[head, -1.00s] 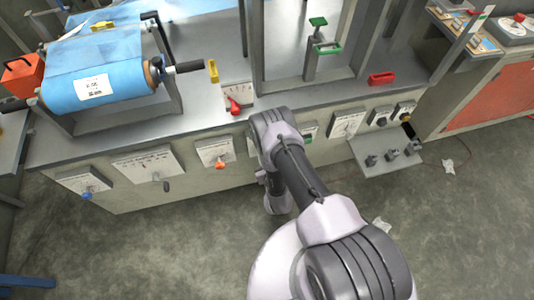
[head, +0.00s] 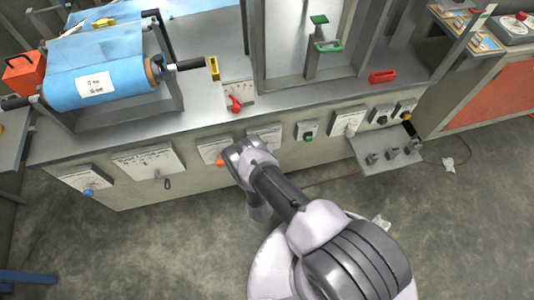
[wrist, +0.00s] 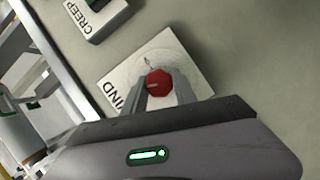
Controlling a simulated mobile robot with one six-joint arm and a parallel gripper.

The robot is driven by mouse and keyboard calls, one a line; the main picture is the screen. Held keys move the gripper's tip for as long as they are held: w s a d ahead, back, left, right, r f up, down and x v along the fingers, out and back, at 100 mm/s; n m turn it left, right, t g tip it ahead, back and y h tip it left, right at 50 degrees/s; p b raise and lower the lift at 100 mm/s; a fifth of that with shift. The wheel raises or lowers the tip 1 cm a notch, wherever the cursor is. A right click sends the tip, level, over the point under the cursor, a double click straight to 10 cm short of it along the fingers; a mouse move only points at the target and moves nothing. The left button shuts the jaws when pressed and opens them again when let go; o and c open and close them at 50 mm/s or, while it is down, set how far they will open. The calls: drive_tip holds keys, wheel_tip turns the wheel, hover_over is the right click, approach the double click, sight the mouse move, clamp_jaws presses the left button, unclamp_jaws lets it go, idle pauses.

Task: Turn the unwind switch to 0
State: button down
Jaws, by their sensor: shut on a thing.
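The unwind switch is a red, many-sided knob (wrist: 158,82) on a white plate (wrist: 188,60) in the wrist view. The plate's lettering is partly covered; "IND" shows at its left edge. My gripper (wrist: 160,92) has a finger on either side of the knob and is shut on it. A short pale mark shows on the knob's face; the dial figures are too small to read. In the head view the white plate (head: 268,133) shows above my wrist, which hides the knob and my fingers.
A box lettered "CREEP" (wrist: 95,15) is close by in the wrist view. In the head view, a green-button box (head: 308,131) is to the right and an orange-knob plate (head: 210,147) to the left. A small shelf (head: 385,155) juts out further right.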

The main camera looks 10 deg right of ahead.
drive_tip(key=shift+w+a+n+t+h+b, duration=0.1)
drive_tip(key=shift+n+t+h+b, duration=0.25)
drive_tip(key=shift+n, duration=0.65)
drive_tip(key=shift+n+t+h+b, duration=0.15)
drive_tip(key=shift+n+t+b, duration=0.25)
drive_tip(key=shift+n, duration=0.6)
drive_tip(key=c, duration=1)
unclamp_jaws()
drive_tip(key=shift+f, duration=0.1)
drive_tip(key=v, duration=1.7)
drive_tip(key=shift+s, duration=0.25)
drive_tip(key=shift+a, duration=0.1)
